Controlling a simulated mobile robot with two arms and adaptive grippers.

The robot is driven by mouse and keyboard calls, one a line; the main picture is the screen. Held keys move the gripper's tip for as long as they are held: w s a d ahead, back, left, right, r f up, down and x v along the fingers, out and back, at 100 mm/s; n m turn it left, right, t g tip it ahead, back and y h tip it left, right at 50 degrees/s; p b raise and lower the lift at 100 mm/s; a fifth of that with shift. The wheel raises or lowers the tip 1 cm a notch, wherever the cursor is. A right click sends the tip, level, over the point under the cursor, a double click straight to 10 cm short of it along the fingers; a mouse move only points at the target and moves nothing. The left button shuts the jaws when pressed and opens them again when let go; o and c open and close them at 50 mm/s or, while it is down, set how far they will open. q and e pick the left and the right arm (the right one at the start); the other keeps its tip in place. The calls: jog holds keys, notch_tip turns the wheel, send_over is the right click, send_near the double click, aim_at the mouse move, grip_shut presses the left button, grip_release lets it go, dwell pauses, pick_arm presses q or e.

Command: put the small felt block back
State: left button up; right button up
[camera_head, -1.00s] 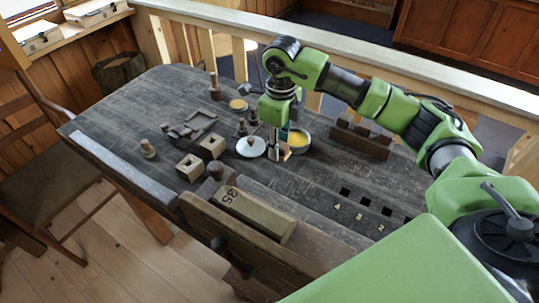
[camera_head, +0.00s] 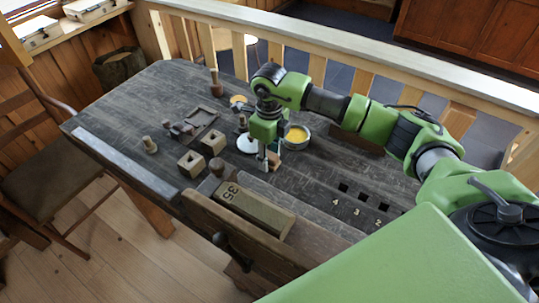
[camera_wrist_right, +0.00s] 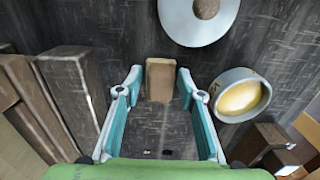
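The small felt block (camera_wrist_right: 160,80) is a tan-brown block. In the right wrist view it sits between the two fingertips of my right gripper (camera_wrist_right: 161,78), which flank it closely on both sides. In the head view the block (camera_head: 274,162) shows as a small pinkish-brown patch beside the fingers of my right gripper (camera_head: 268,160), low over the table. Its underside is hidden, so any gap below it cannot be told. Numbered square sockets (camera_head: 362,199) are cut in the table to the right. My left gripper is not in view.
A white disc with a knob (camera_wrist_right: 203,22) and a tin of yellow paste (camera_head: 297,136) stand close to the gripper. The dark tabletop (camera_head: 310,175) toward the sockets is clear.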

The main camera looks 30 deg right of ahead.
aim_at(269, 154)
jog(key=shift+r, duration=0.1)
jog(key=shift+r, duration=0.2)
notch_tip(269, 154, up, 12)
jog(key=b, duration=0.2)
dwell(0.3)
jog(key=shift+f, duration=0.15)
